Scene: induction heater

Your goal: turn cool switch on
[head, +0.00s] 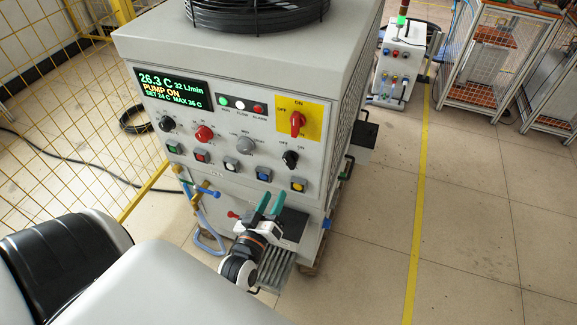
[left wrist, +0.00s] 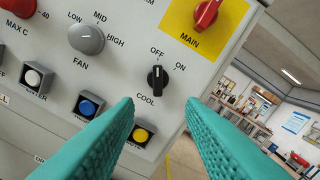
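The cool switch (head: 290,159) is a black rotary knob at the lower right of the grey machine's front panel. In the left wrist view the knob (left wrist: 157,79) sits above the COOL label, with OFF and ON marked above it. Its pointer appears turned toward OFF. My left gripper (head: 271,203) is below and in front of the panel, with its teal fingers spread and nothing between them. In the left wrist view the open fingertips (left wrist: 160,106) lie to either side below the knob, apart from it. My right gripper is not in view.
A red main switch (head: 297,123) on a yellow plate is above the cool switch. A yellow button (head: 298,185) is just below it, and the grey fan knob (head: 245,144) is to its left. The display (head: 172,89) reads PUMP ON. Open floor lies to the right.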

